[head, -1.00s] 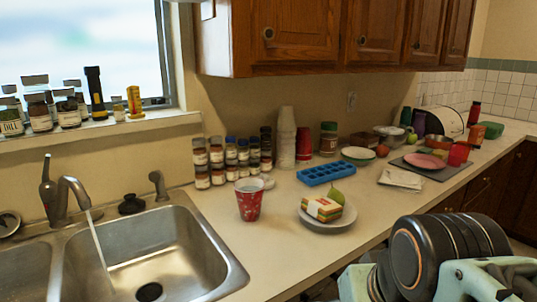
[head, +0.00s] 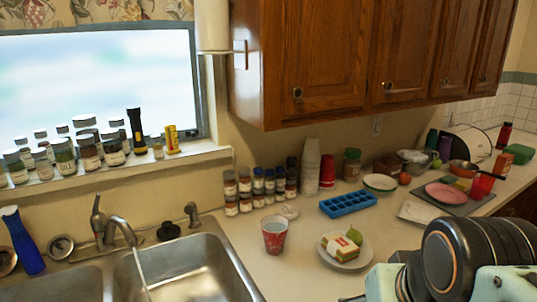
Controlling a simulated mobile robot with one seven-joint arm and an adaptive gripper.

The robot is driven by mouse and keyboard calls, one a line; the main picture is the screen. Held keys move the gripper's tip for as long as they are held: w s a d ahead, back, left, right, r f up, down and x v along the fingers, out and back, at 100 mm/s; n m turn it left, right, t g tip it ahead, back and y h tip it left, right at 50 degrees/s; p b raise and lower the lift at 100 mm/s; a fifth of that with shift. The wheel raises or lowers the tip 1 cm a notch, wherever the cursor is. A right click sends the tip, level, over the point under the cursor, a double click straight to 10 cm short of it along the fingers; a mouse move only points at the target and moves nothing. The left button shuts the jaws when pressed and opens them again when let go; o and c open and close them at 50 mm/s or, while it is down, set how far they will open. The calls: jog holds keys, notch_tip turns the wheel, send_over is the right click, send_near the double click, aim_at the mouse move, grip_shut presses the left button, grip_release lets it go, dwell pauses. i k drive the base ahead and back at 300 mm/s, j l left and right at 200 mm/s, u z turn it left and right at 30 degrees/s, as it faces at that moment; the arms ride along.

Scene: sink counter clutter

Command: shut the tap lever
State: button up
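The tap stands behind the double sink at the lower left. Its lever (head: 97,212) is a narrow grey upright piece, beside the curved metal spout (head: 122,230). A pale stream of water (head: 141,268) runs from the spout into the right basin. My arm shows at the lower right, far to the right of the tap. My gripper's fingertips cannot be made out in the view.
A blue bottle (head: 22,240) stands left of the tap. A red patterned cup (head: 274,236) and a plate (head: 346,258) with food stand right of the sink (head: 228,262). Several spice jars line the wall and sill. Cabinets (head: 325,60) hang above the counter.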

aim_at(95, 210)
jog(key=u, duration=1.65)
jog(key=j, duration=0.05)
